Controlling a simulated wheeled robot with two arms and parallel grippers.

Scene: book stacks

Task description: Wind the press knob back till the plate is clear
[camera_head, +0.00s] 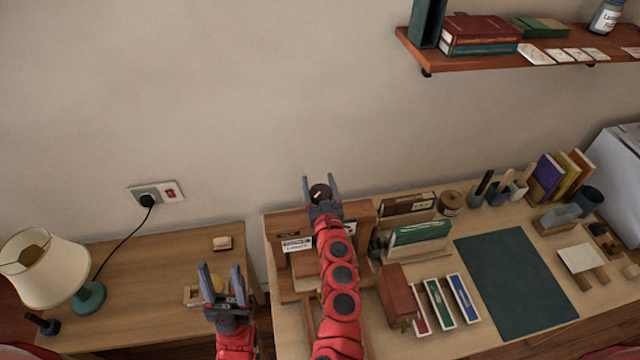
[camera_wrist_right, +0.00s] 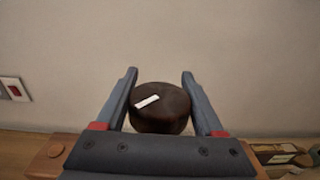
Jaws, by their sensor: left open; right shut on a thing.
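The press knob (camera_wrist_right: 160,108) is a dark round knob with a white mark on its top, seen in the right wrist view. It also shows in the head view (camera_head: 319,192). My right gripper (camera_wrist_right: 160,88) has its two fingers on either side of the knob and is shut on it. The wooden press (camera_head: 360,208) stands under my right arm, which hides its middle. The plate cannot be made out. My left gripper (camera_head: 221,271) is open and empty, low above the left desk.
A lamp (camera_head: 45,265) stands on the left desk. A socket (camera_head: 157,192) is on the wall. Books (camera_head: 420,232) and boxes (camera_head: 438,303) lie right of the press, beside a dark green mat (camera_head: 515,280). A shelf (camera_head: 480,58) hangs at upper right.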

